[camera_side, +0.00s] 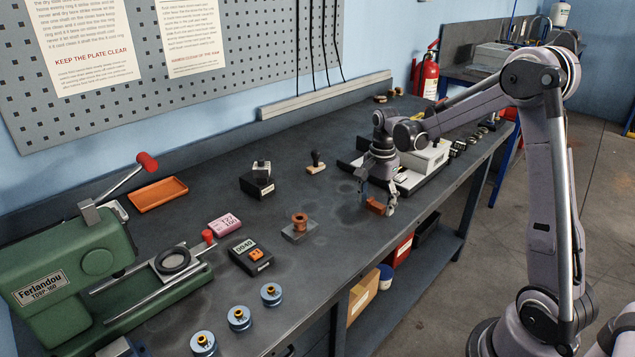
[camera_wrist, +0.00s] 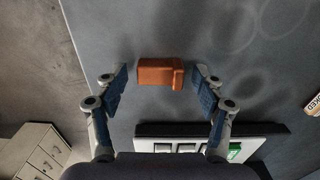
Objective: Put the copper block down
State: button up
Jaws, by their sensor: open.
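The copper block (camera_side: 376,207) is a small orange-brown piece with a raised lip at one end. It appears to rest on the dark bench top, in from the front edge. In the wrist view the copper block (camera_wrist: 157,73) lies between my two fingers, with a visible gap on each side. My gripper (camera_side: 377,200) points down over the block and is open. In the wrist view my gripper's fingertips (camera_wrist: 161,78) stand apart to the left and right of it.
A copper spool-shaped piece (camera_side: 300,220) stands on a grey block to the left. The bench around the block is clear.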

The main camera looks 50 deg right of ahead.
aim_at(376, 204)
notch_tip(376, 204, up, 12)
jog(key=s+a+f+n+t, duration=0.1)
jog(key=s+a+n+t, duration=0.2)
jog(key=s+a+n, duration=0.3)
jog(key=s+a+f+n+t, duration=0.1)
jog(key=s+a+n+t, duration=0.3)
jog(key=a+n, duration=0.8)
jog(key=shift+s+a+f, duration=0.15)
jog(key=shift+s+a, duration=0.35)
jog(key=shift+s, duration=0.75)
